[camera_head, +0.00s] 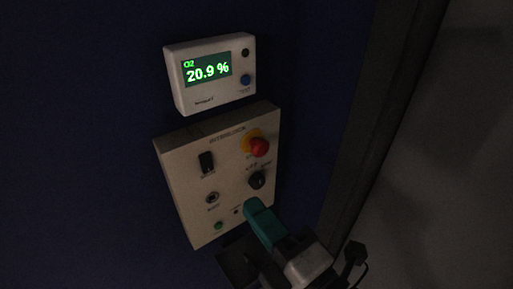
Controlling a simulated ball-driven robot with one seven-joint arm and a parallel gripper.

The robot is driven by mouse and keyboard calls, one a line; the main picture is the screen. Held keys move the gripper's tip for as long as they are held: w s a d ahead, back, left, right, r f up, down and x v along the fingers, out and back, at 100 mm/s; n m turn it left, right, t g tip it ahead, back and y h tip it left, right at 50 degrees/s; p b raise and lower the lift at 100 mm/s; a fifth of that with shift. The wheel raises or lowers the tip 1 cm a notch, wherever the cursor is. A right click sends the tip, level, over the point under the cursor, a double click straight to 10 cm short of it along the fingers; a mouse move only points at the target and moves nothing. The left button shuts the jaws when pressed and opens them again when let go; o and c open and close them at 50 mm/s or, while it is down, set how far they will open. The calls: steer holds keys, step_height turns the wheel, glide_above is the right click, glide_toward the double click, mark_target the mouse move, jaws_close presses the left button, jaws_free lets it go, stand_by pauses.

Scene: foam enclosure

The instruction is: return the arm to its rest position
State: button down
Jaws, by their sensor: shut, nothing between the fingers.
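My gripper (256,208) shows at the bottom centre of the head view, with a teal finger pointing up and to the left. It is shut and empty. Its tip lies in front of the lower right part of a beige interlock panel (180,178), below a black knob. I cannot tell whether the tip touches the panel. Part of my arm runs out of the frame at the bottom.
The panel carries a red mushroom button (259,147), a black switch (207,162), a black knob (257,180) and a green button (219,226). Above it is an O2 meter (190,98) reading 20.9 %. A dark vertical post (372,110) stands to the right.

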steer(key=shift+f, duration=0.1)
steer(key=s+d+f+m+g+h+b, duration=0.1)
steer(key=d+f+m+g+h, duration=0.25)
steer(key=d+f+m, duration=0.6)
steer(key=s+d+f+m+g+h, duration=0.25)
steer(key=d+f+m+h, duration=0.2)
steer(key=f, duration=0.95)
steer(key=s+d+f+m+g+h+b, duration=0.1)
steer(key=s+d+f+m+g+h, duration=0.2)
steer(key=s+d+f+m+g, duration=0.6)
steer(key=s+d+f+m, duration=0.2)
steer(key=s+d+f, duration=0.1)
steer(key=s, duration=0.3)
steer(key=shift+s+d+f+m, duration=0.15)
steer(key=shift+s+m, duration=0.05)
steer(key=shift+m, duration=0.1)
